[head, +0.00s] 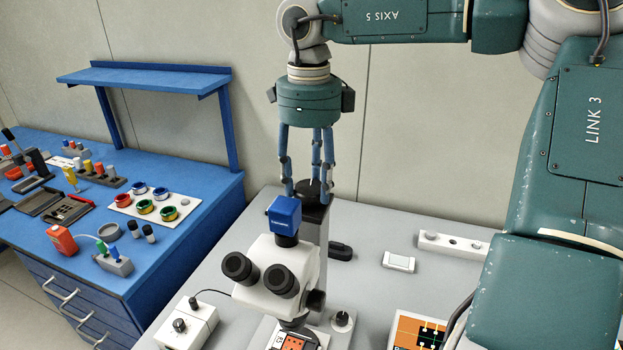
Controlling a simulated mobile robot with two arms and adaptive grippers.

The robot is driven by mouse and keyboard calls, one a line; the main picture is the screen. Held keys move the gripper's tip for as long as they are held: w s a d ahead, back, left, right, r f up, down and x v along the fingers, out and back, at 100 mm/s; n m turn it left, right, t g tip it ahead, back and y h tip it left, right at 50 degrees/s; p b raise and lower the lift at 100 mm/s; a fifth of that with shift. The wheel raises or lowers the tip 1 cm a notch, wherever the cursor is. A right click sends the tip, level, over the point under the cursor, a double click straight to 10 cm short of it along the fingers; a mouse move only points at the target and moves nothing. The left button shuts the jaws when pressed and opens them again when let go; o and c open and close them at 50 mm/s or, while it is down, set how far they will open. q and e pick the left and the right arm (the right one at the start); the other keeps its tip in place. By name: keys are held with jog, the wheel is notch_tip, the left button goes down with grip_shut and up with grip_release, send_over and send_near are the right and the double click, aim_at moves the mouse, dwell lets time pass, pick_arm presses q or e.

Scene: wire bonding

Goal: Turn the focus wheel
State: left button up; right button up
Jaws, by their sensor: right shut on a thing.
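The white stereo microscope (264,262) stands on the grey bench, with black eyepieces and a blue camera block on top. Its dark column (314,225) rises behind the head. A dark focus wheel (309,188) sits at the column's top, partly hidden by fingers. My right gripper (310,190) points straight down from above and its blue fingers are shut around this wheel. A black knob (316,302) shows on the right side of the microscope head. My left gripper is not in view.
A white control box (187,325) stands left of the microscope. On the right lie a small white case (398,261), a pale bar with holes (452,245) and an orange board (415,330). A blue workbench (215,215) with tools and cups is at the left.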

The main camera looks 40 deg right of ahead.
aim_at(305, 187)
jog(key=shift+w+r+n, duration=0.25)
jog(key=shift+n, duration=0.35)
jog(key=o, duration=1)
jog(key=shift+o, duration=0.7)
jog(key=shift+w+a+f, duration=0.15)
jog(key=shift+a+f, duration=0.05)
jog(key=shift+d+r, duration=0.1)
jog(key=shift+r, duration=0.2)
notch_tip(305, 187, up, 12)
jog(key=shift+f, duration=0.25)
jog(key=shift+f, duration=0.1)
